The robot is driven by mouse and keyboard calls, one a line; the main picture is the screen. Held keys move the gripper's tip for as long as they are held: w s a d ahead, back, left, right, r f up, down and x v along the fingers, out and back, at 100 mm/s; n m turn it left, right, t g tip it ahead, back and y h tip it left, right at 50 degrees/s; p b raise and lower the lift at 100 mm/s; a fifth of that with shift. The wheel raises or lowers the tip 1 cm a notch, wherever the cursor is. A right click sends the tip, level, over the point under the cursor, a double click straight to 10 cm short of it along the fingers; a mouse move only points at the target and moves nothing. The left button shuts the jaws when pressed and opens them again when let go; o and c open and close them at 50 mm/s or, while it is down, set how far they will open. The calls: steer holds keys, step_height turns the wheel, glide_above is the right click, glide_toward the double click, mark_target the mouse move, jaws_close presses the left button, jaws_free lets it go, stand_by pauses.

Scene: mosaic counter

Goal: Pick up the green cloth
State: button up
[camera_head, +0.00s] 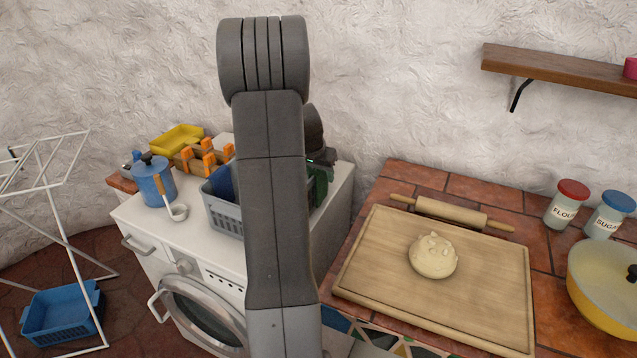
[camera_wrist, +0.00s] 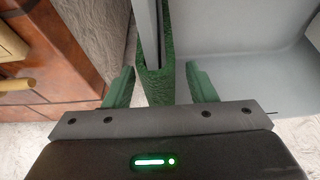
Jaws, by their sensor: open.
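The green cloth (camera_wrist: 155,88) hangs folded over a thin grey edge in the wrist view, between my two green fingers. My gripper (camera_wrist: 160,72) is open, with one finger on each side of the cloth and a visible gap on both sides. In the head view, a green patch (camera_head: 319,186) shows just right of my arm, at the right end of the grey basket (camera_head: 226,220). I cannot tell how much of it is cloth and how much is finger. My arm hides most of the basket and the gripper.
The basket stands on a white washing machine (camera_head: 135,215), beside a blue pot (camera_head: 152,182), a ladle (camera_head: 178,211) and a yellow tray (camera_head: 178,138). Right, across a gap, a tiled counter bears a board (camera_head: 380,260) with dough (camera_head: 433,257) and a rolling pin (camera_head: 450,212).

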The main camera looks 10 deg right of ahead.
steer(key=shift+f, duration=0.1)
steer(key=c, duration=1)
steer(key=shift+c, duration=0.4)
